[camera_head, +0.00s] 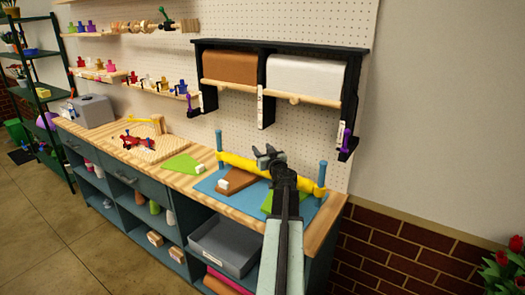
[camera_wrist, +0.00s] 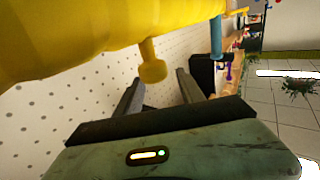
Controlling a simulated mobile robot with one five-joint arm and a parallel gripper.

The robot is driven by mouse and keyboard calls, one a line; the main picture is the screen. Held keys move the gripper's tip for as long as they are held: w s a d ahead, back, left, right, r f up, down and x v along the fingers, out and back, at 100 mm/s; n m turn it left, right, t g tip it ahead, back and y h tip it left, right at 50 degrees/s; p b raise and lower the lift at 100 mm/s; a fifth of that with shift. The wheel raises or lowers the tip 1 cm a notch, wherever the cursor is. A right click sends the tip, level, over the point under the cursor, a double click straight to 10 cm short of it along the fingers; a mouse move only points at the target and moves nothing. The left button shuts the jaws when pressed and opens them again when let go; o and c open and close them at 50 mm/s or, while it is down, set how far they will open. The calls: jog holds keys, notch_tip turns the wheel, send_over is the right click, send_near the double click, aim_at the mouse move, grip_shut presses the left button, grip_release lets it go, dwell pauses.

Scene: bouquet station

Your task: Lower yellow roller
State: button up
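The yellow roller (camera_head: 240,162) spans between two blue posts, the left one (camera_head: 219,141) and the right one (camera_head: 321,176), above a blue mat (camera_head: 208,183) on the bench. My gripper (camera_head: 265,153) is at the roller's middle, its arm hiding part of it. In the wrist view the roller (camera_wrist: 90,35) fills the upper left, and a yellow knob (camera_wrist: 152,68) sticks out from it toward the space between my two fingers (camera_wrist: 158,85). The fingers are spread apart. I see no contact with the knob.
A brown wrap piece (camera_head: 236,181) and a green sheet (camera_head: 183,164) lie on the bench. A black rack with brown (camera_head: 230,67) and white (camera_head: 306,77) paper rolls hangs on the pegboard above. A wooden board (camera_head: 158,148) with a red tool stands further left.

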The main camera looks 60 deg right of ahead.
jog(key=shift+a, duration=0.1)
jog(key=v, duration=0.7)
jog(key=shift+s+a, duration=0.2)
jog(key=shift+s, duration=0.05)
